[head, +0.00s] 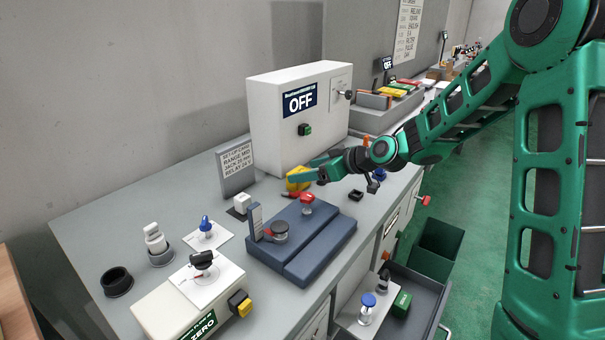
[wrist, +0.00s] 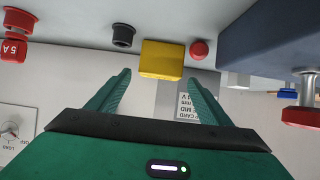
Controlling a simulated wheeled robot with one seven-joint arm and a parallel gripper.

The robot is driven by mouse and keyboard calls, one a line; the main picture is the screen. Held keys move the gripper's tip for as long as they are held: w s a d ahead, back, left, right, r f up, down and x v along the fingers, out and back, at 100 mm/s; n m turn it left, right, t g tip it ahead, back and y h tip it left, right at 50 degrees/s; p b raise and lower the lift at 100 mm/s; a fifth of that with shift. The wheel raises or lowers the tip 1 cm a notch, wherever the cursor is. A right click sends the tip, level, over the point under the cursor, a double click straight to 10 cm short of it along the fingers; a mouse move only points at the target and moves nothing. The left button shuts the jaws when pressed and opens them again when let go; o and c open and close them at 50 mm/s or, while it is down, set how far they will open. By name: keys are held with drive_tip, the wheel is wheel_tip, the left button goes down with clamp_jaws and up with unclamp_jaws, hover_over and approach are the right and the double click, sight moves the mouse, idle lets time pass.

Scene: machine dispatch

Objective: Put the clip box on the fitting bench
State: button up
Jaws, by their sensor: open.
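No label in view names the clip box, so I cannot tell for certain which object it is. A yellow block (head: 298,181) sits on the grey bench (head: 185,150) in front of the white machine. In the wrist view the yellow block (wrist: 161,59) is ahead of the fingertips, roughly centred between them. My gripper (head: 308,169) is open, close to the yellow block, and one finger partly covers it in the head view. The wrist view shows the gripper (wrist: 157,84) with nothing held between its fingers. I cannot tell which surface is the fitting bench.
The white machine (head: 275,135) with an OFF sign stands behind. A blue-grey fixture (head: 315,250) with a red knob (head: 307,198) lies in front. An open drawer (head: 420,310) holds a green box (head: 401,303). A green bin (head: 435,250) stands on the floor. A grey tray (head: 375,115) is farther back.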

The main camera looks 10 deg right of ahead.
drive_tip(key=v, duration=1)
drive_tip(key=s+d+f+m+g+h, duration=0.3)
drive_tip(key=s+d+f+m+h, duration=0.15)
drive_tip(key=s+d, duration=0.65)
drive_tip(key=s+d+m+g+h, duration=0.1)
drive_tip(key=s+d+m+g, duration=0.1)
drive_tip(key=s, duration=0.7)
drive_tip(key=s+d+m+g+h, duration=0.1)
drive_tip(key=s+d+m+g, duration=0.1)
drive_tip(key=s+d+m, duration=0.3)
drive_tip(key=s+d+m+g+h, duration=0.1)
drive_tip(key=s+d+m, duration=0.3)
drive_tip(key=s, duration=1)
drive_tip(key=shift+d+g+h, duration=0.35)
drive_tip(key=shift+g+h, duration=0.05)
drive_tip(key=shift+h, duration=0.05)
drive_tip(key=shift+f, duration=0.1)
